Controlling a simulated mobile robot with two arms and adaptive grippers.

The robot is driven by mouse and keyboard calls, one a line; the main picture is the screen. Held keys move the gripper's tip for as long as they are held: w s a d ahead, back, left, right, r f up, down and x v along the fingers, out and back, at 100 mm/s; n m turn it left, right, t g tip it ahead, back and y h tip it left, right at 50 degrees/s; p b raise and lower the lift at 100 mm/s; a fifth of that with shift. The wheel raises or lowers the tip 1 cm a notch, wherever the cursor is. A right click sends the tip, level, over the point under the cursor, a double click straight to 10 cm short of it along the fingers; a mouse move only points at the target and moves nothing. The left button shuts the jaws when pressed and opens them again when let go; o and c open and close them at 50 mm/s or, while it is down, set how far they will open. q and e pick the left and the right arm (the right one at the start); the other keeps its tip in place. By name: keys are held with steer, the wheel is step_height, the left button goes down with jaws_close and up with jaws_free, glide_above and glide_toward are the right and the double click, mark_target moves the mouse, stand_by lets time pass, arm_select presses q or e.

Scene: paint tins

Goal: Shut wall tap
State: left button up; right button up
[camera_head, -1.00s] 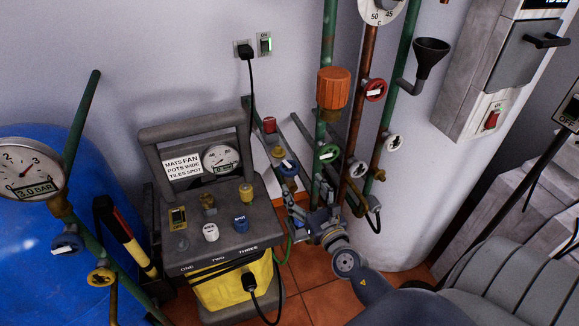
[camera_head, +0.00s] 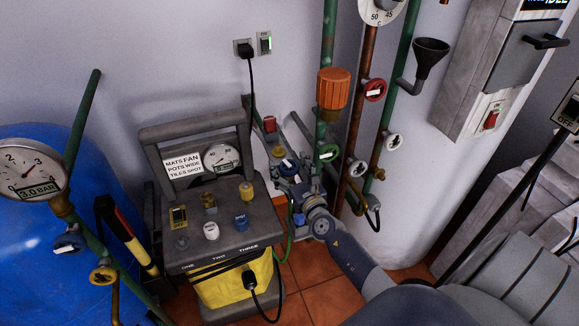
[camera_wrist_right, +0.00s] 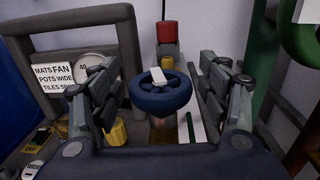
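A blue tap wheel (camera_head: 288,167) with a pale bar across its hub sits on a pipe low by the wall; it also shows in the right wrist view (camera_wrist_right: 162,94). My right gripper (camera_head: 291,180) is at this wheel. In the right wrist view my right gripper (camera_wrist_right: 160,80) is open, with one finger on each side of the wheel and visible gaps between. The wheel's lower stem is mostly hidden. Which tap is the named wall tap cannot be told from any label. My left gripper is not in view.
Close by are a green wheel (camera_head: 328,152), a red wheel (camera_head: 375,90), white wheels (camera_head: 357,168) and a red-capped fitting (camera_head: 269,124). A grey machine (camera_head: 220,240) with a carrying frame stands left. Pipes crowd the right side.

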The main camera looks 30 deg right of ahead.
steer(key=c, duration=0.9)
steer(key=shift+o, duration=0.2)
steer(key=shift+r+m+h+p, duration=0.3)
steer(key=shift+m+h+p, duration=0.35)
steer(key=shift+p, duration=0.35)
steer(key=shift+m+g+h+p, duration=0.25)
steer(key=shift+g+h+p, duration=0.15)
steer(key=shift+h, duration=0.25)
steer(key=shift+f+m+g+h, duration=0.25)
steer(key=shift+m+g+h, duration=0.15)
steer(key=shift+m+h, duration=0.45)
steer(key=o, duration=1.1)
steer(key=shift+s+f, duration=0.1)
